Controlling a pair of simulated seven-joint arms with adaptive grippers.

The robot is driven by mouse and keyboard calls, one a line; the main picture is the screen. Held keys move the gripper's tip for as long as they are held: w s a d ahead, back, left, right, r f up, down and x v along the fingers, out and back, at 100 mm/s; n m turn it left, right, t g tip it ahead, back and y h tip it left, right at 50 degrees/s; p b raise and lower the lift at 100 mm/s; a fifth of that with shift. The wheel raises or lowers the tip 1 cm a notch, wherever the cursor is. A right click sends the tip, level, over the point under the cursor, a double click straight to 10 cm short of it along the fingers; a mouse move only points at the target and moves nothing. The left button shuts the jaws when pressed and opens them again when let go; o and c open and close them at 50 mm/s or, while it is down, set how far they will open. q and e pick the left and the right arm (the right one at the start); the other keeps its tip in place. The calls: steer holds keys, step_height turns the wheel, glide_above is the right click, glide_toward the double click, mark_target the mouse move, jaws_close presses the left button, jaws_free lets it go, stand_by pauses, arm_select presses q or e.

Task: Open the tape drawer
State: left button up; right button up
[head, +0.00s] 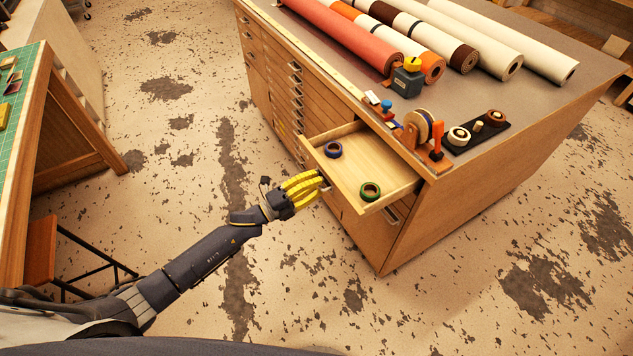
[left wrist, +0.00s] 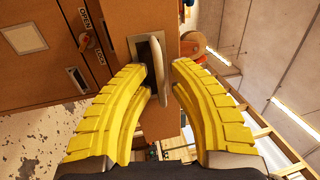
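The tape drawer (head: 362,160) stands pulled out from the top of the wooden cabinet (head: 420,225). A blue tape roll (head: 333,150) and a green tape roll (head: 370,191) lie inside it. My left gripper (head: 319,182) is at the drawer's front face. In the left wrist view its yellow fingers (left wrist: 162,80) are closed in on both sides of the drawer handle (left wrist: 159,68), which shows between the tips. The handle is mostly hidden by the fingers in the head view. My right gripper is not in view.
Rolls (head: 345,38), a tape dispenser (head: 425,130) and tape on a dark holder (head: 478,128) sit on the cabinet top. Closed drawers (head: 296,95) line the cabinet front. A table with a green mat (head: 22,100) and a stool (head: 40,250) stand left. The floor between is clear.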

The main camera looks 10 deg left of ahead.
arm_select(q)
steer(key=shift+o, duration=0.8)
steer(key=v, duration=1.2)
